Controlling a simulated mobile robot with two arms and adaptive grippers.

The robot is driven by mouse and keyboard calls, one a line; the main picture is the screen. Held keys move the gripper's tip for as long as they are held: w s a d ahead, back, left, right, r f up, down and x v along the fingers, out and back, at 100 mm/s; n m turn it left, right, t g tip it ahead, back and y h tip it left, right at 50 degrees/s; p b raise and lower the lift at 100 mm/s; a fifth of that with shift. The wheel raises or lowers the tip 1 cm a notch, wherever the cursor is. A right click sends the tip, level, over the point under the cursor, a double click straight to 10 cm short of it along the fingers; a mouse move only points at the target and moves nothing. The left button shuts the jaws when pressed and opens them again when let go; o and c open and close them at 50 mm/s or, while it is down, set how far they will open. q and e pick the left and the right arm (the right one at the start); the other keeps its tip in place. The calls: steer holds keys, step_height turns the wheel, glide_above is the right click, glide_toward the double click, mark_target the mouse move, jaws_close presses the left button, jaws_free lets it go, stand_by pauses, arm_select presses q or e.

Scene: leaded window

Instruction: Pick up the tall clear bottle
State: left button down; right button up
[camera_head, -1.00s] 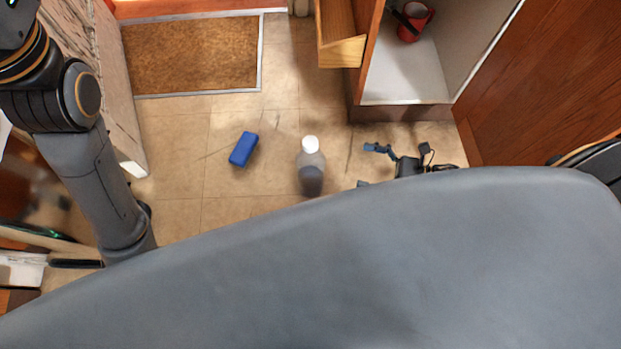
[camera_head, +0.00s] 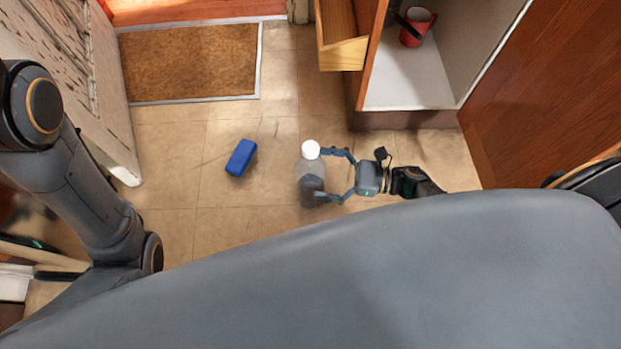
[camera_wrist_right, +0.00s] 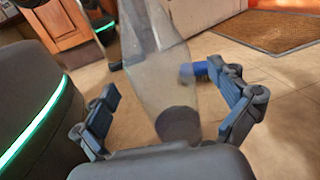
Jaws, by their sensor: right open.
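The tall clear bottle (camera_head: 311,174) with a white cap stands on the tiled floor in the head view. It also shows in the right wrist view (camera_wrist_right: 165,75), see-through with a dark round base, its top cut off by the frame edge. My right gripper (camera_head: 332,174) is open, with its fingers reaching toward the bottle from the right. In the wrist view its two fingers (camera_wrist_right: 172,100) stand on either side of the bottle. I cannot tell whether either finger touches it. My left arm is at the left of the head view; its gripper is not clearly seen.
A blue block (camera_head: 241,157) lies on the floor left of the bottle. A brown doormat (camera_head: 190,62) lies at the back left. An open cabinet (camera_head: 405,85) with a red mug (camera_head: 417,27) stands at the back right. A wooden drawer (camera_head: 342,50) juts out beside it.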

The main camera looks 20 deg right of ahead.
steer(key=shift+x, duration=1.4)
steer(key=c, duration=1.9)
